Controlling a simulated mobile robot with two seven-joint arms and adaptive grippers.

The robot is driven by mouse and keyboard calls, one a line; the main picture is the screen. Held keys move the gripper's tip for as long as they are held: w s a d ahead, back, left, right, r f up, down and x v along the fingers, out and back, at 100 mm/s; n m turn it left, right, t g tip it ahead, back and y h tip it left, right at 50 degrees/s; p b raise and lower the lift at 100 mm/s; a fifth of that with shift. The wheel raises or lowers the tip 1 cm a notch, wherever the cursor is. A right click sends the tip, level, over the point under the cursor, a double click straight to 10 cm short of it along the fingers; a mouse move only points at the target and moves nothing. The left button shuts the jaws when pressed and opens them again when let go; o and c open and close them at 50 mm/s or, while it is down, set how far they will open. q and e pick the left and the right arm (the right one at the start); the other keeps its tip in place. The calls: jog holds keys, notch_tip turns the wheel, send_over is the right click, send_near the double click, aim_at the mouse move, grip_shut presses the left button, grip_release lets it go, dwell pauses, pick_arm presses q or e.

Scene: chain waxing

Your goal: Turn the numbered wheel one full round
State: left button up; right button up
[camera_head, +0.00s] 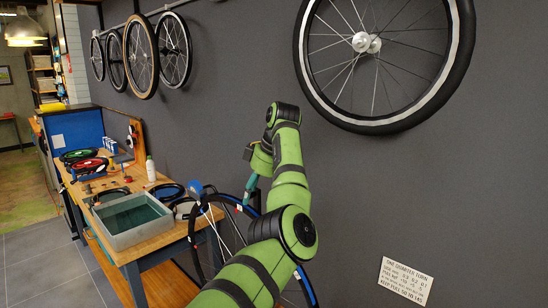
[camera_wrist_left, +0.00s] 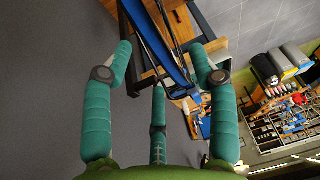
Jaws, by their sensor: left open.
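The wheel (camera_head: 229,200) stands upright at the near end of the workbench, with a dark tyre and blue on its rim. My left arm hides much of it, and I cannot make out any numbers on it. My left gripper (camera_head: 248,190) is at the wheel's upper rim, its teal fingers pointing down. In the left wrist view, the fingers (camera_wrist_left: 162,62) are spread apart, with the blue rim (camera_wrist_left: 160,45) passing between the two outer ones. I cannot tell whether any finger touches it. My right gripper is not in view.
The workbench (camera_head: 165,232) carries a grey tray (camera_head: 112,240), a white bottle (camera_head: 151,170) and coiled black cables or tubes. A large wheel (camera_head: 456,60) and several others hang on the grey wall. A small printed sign (camera_head: 405,281) is at lower right.

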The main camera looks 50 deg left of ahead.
aim_at(254, 215)
pick_arm(q)
notch_tip(254, 215, up, 2)
jog(key=shift+r+t+h, duration=0.15)
jog(key=shift+t+h, duration=0.45)
jog(key=x, duration=1)
jog(key=shift+a, duration=0.1)
jog(key=c, duration=0.9)
jog(key=shift+w+d, duration=0.1)
jog(key=shift+d, duration=0.1)
jog(key=shift+c, duration=1.4)
